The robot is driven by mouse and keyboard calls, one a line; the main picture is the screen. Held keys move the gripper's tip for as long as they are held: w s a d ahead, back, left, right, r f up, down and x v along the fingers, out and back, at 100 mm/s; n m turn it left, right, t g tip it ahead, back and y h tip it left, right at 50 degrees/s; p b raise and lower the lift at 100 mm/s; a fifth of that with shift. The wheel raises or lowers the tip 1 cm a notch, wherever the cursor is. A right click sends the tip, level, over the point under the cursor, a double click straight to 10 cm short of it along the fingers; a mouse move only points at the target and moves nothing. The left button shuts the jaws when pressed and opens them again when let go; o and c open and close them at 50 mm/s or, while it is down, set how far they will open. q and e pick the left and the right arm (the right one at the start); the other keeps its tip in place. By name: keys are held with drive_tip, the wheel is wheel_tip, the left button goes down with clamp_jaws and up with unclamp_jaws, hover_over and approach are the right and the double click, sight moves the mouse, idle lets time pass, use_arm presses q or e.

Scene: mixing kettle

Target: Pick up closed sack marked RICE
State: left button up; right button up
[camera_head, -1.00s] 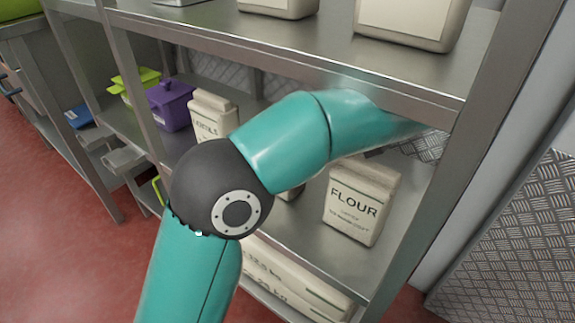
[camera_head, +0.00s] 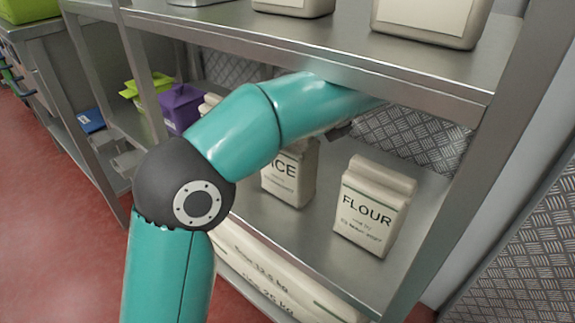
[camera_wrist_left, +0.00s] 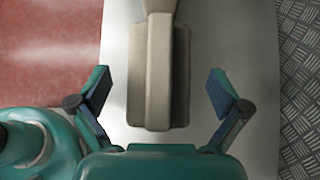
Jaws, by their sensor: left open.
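The sack marked RICE, with only "ICE" legible (camera_head: 290,177), stands upright on the middle shelf in the head view. My left arm covers its upper left part. My left gripper is hidden or unclear in the head view, near the arm's far end under the upper shelf. In the left wrist view my left gripper (camera_wrist_left: 158,85) is open, its two fingers apart on either side of a beige sack (camera_wrist_left: 160,105) with a folded top. A gap shows between each finger and the sack. No label shows there, so I cannot tell which sack it is. My right gripper is not in view.
A FLOUR sack (camera_head: 372,205) stands to the right on the same shelf. The upper shelf edge (camera_head: 330,60) lies close above my arm. A purple pot (camera_head: 181,107) stands left. Large bags (camera_head: 265,275) lie below. A metal upright (camera_head: 450,200) bounds the right side.

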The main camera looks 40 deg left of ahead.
use_arm(q)
drive_tip(key=b+x, duration=0.2)
drive_tip(key=x, duration=0.1)
drive_tip(key=shift+r, duration=0.1)
drive_tip(key=shift+a, duration=0.4)
drive_tip(key=c, duration=1.8)
drive_tip(key=shift+w, duration=0.1)
